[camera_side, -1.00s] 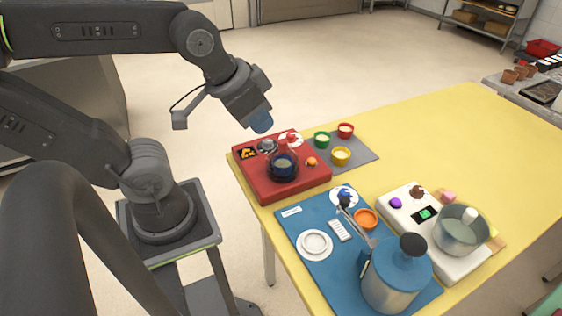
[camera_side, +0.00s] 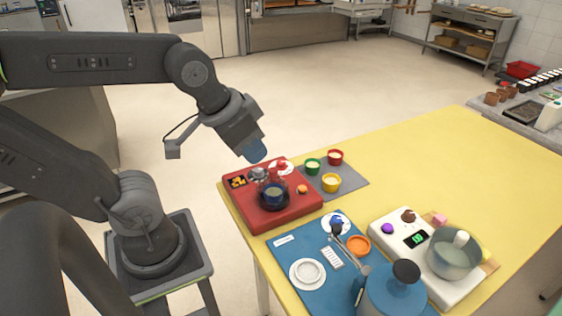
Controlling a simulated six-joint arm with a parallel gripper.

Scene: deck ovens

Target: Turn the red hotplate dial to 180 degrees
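The red hotplate (camera_side: 285,216) sits at the left end of the yellow table, with a dark round vessel (camera_side: 273,197) on it. A red dial (camera_side: 282,165) on a white disc stands at its back edge; its pointer angle is too small to read. A small dark display (camera_side: 237,182) with amber marks is at its back left, its figures unreadable. A grey knob (camera_side: 258,174) and an orange knob (camera_side: 302,189) are also on it. My gripper (camera_side: 255,152) points down with blue tips, above and to the left of the red dial, seemingly apart from it. Its finger gap cannot be made out.
Green, red and yellow cups stand on a grey mat (camera_side: 350,195) right of the red hotplate. A blue board (camera_side: 300,247) in front bears a blue-lidded pot (camera_side: 392,290). The table's back right is clear.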

